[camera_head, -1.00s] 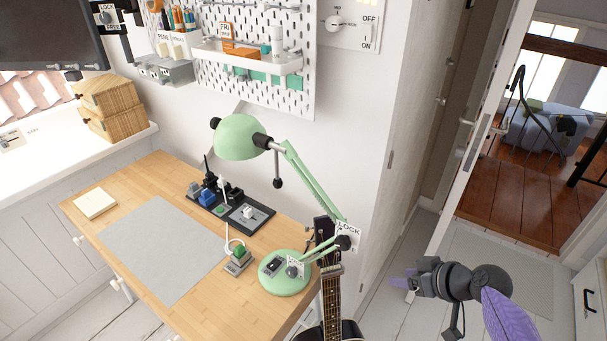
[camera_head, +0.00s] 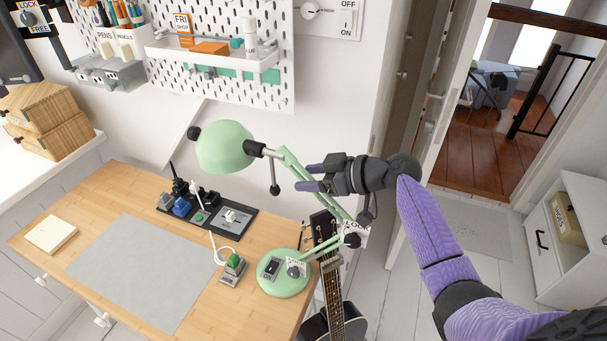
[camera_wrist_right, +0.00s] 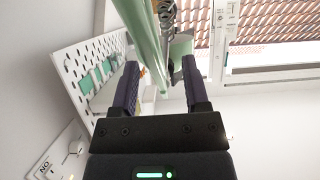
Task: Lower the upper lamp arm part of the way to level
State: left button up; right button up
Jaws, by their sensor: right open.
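The green desk lamp stands at the desk's right end on its round base (camera_head: 283,279). Its dome shade (camera_head: 222,147) hangs over the desk at the upper end. The upper lamp arm (camera_head: 298,172) slopes from the shade down right to the elbow joint near a LOCK label (camera_head: 354,233). My right gripper (camera_head: 308,178) is open beside the upper arm, its fingers pointing left at it. In the right wrist view the green upper arm (camera_wrist_right: 145,45) passes ahead of and between the open fingers (camera_wrist_right: 160,92); contact cannot be told. My left gripper is not in view.
A guitar (camera_head: 328,275) leans at the desk's right end, under my right arm. A black tray (camera_head: 210,212) with small items and a grey mat (camera_head: 140,270) lie on the desk. The pegboard (camera_head: 225,50) hangs on the wall behind.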

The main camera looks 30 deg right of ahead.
jog(key=shift+w+a+f, duration=0.25)
jog(key=shift+w+a, duration=0.15)
grip_shut()
dwell(1.2)
